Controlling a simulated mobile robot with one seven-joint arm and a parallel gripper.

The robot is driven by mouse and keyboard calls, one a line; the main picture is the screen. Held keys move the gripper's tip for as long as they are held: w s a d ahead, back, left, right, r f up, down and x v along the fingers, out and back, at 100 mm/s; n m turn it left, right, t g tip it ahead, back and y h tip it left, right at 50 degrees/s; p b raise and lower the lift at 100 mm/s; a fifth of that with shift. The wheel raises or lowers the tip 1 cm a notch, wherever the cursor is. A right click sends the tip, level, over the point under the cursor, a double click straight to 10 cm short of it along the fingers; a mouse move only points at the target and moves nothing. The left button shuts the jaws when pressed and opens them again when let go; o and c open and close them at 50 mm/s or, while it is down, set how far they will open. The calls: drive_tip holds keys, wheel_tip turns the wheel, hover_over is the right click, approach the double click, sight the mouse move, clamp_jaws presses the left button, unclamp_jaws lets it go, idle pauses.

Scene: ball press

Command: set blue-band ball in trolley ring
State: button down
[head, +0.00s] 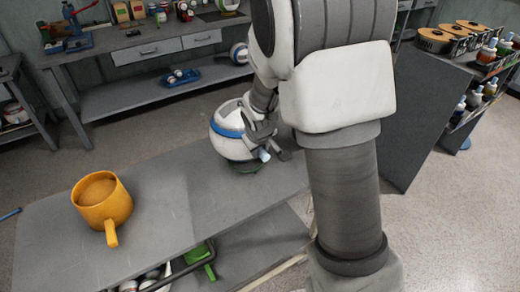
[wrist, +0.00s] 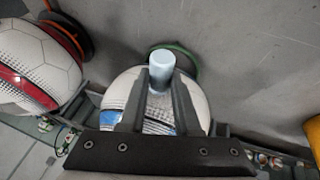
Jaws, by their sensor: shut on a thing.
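The blue-band ball (head: 224,133) is white with a blue stripe and is over the green trolley ring (head: 246,167) on the grey trolley top. My gripper (head: 272,153) is at the ball's right side, shut on it at a pale blue peg (head: 264,155). In the wrist view the ball (wrist: 118,88) lies behind my gripper (wrist: 160,84), with the pale peg (wrist: 161,64) between the fingers. Part of the green ring (wrist: 190,56) shows past the ball. My fingers hide much of the ball, and I cannot tell whether it rests fully in the ring.
A yellow mug (head: 102,203) stands on the left part of the trolley top (head: 160,190). A red-band ball (wrist: 50,62) is at left in the wrist view, near an orange ring (wrist: 86,40). A workbench (head: 100,62) stands behind; a rack of bottles (head: 478,95) is right.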

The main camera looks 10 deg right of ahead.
drive_tip(key=shift+f, duration=0.2)
drive_tip(key=c, duration=0.6)
unclamp_jaws()
drive_tip(key=shift+r, duration=0.15)
drive_tip(key=shift+r+p, duration=0.25)
drive_tip(key=shift+p, duration=0.05)
drive_tip(key=p+v, duration=0.1)
drive_tip(key=v, duration=1.1)
drive_tip(key=s+r+m, duration=0.1)
drive_tip(key=s+r, duration=0.2)
drive_tip(key=s, duration=0.4)
drive_tip(key=s+d+r+m+y, duration=0.1)
drive_tip(key=s+r, duration=0.2)
drive_tip(key=s, duration=0.4)
drive_tip(key=s+r+m, duration=0.2)
drive_tip(key=s+r, duration=0.2)
drive_tip(key=s, duration=0.4)
drive_tip(key=shift+d, duration=0.2)
